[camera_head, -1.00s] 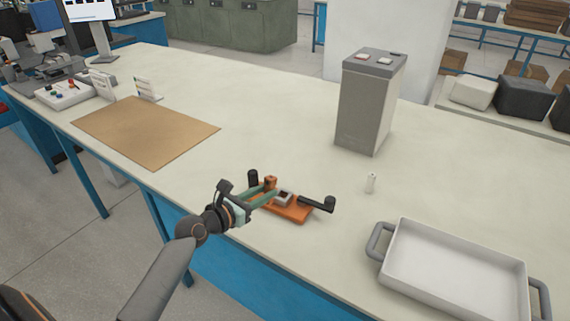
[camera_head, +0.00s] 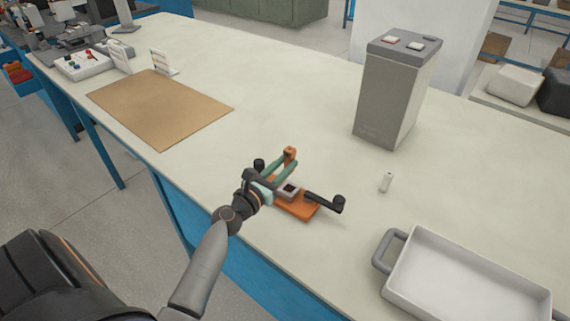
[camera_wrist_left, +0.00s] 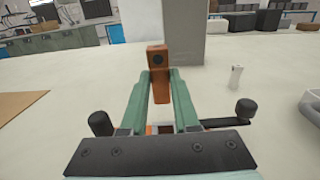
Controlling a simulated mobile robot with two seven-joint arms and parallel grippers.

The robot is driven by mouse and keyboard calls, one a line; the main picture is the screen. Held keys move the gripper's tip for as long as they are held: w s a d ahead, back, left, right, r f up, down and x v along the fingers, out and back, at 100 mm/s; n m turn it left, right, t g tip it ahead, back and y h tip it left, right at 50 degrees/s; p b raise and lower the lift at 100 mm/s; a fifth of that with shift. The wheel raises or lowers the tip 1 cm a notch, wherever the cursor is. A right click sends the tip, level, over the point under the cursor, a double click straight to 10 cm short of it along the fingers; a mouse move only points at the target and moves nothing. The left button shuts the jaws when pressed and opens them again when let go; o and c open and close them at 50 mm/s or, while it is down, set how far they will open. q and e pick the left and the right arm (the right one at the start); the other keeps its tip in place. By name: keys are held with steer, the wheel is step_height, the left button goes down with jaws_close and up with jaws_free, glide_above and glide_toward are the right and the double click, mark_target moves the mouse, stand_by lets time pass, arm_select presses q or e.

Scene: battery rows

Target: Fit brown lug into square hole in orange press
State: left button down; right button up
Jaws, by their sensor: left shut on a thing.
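My left gripper (camera_head: 287,162) is shut on the brown lug (camera_head: 289,154). The lug is an orange-brown block with a dark round spot near its top in the left wrist view (camera_wrist_left: 158,75), where it stands upright between the green fingertips. The orange press (camera_head: 296,208) sits on the table near its front edge, with a grey block holding a dark square hole (camera_head: 290,187). The lug is apart from the hole, held higher and toward the far side of the press. In the wrist view the fingers and gripper body hide most of the press. My right gripper is not in view.
The press has a black lever (camera_head: 325,201) with a knob on its right and another knob on its left. A white cylinder (camera_head: 386,182), a tall grey box (camera_head: 388,95), a white tray (camera_head: 397,262) and a brown mat (camera_head: 160,107) are on the table. Free tabletop lies beyond the press.

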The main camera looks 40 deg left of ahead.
mark_target(284, 193)
arm_select(q)
steer(key=shift+f+b, duration=2.75)
steer(key=shift+f, duration=0.2)
steer(key=shift+f+b, duration=1.7)
steer(key=shift+f, duration=0.25)
steer(key=c, duration=0.6)
jaws_free()
